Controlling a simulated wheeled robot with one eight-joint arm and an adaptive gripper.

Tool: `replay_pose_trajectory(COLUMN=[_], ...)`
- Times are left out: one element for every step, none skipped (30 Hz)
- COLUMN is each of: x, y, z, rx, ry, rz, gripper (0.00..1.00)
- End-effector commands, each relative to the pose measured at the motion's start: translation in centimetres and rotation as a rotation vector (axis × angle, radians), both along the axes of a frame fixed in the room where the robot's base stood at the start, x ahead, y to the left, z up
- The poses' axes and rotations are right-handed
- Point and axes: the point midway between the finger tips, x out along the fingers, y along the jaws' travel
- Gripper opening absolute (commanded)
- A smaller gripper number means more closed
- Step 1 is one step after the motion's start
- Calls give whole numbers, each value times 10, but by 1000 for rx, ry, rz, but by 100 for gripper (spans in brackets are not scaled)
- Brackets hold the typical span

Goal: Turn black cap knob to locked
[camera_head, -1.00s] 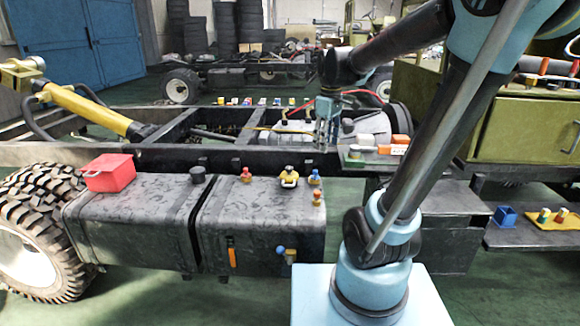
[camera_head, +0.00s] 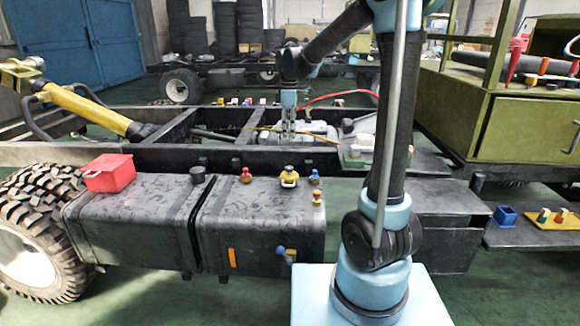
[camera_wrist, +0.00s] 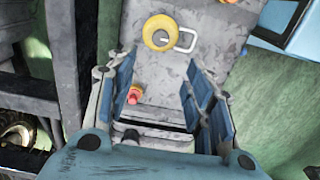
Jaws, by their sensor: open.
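The black cap knob (camera_head: 198,174) is a short dark cylinder on top of the black tank (camera_head: 150,210), near the seam, in the head view. I cannot read its locked or unlocked position. My gripper (camera_head: 289,128) hangs pointing down beyond the tank, to the right of the knob and apart from it. In the wrist view its blue-padded fingers (camera_wrist: 162,85) are spread with nothing held between them. A dark round shape (camera_wrist: 131,136) low between the fingers may be the cap; I cannot tell.
A red box (camera_head: 109,173) sits on the tank's left end. A red knob (camera_head: 246,175), a yellow-and-black fitting (camera_head: 289,177) and a blue knob (camera_head: 314,178) stand right of the cap. The yellow ring fitting also shows in the wrist view (camera_wrist: 158,32). Frame rails lie behind.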

Motion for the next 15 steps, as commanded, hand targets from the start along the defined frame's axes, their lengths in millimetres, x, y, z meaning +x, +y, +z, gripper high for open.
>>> replay_pose_trajectory(x=[0, 0, 0, 0, 0, 0, 0, 0, 0, 0, 0, 0, 0, 0, 0], y=[0, 0, 0, 0, 0, 0, 0, 0, 0, 0, 0, 0, 0, 0, 0], z=[-8, -13, -20, -25, -30, -37, -42, -47, -53, -58, -63, -70, -75, -80, -86], rx=[0, 0, 0, 0, 0, 0, 0, 0, 0, 0, 0, 0, 0, 0, 0], ry=[0, 0, 0, 0, 0, 0, 0, 0, 0, 0, 0, 0, 0, 0, 0], rz=[0, -1, -1, -1, -1, -1, -1, -1, -1, -1, -1, -1, -2, -1, -2], gripper=[48, 48, 48, 48, 48, 48, 48, 48, 48, 48, 48, 48, 48, 48, 48])
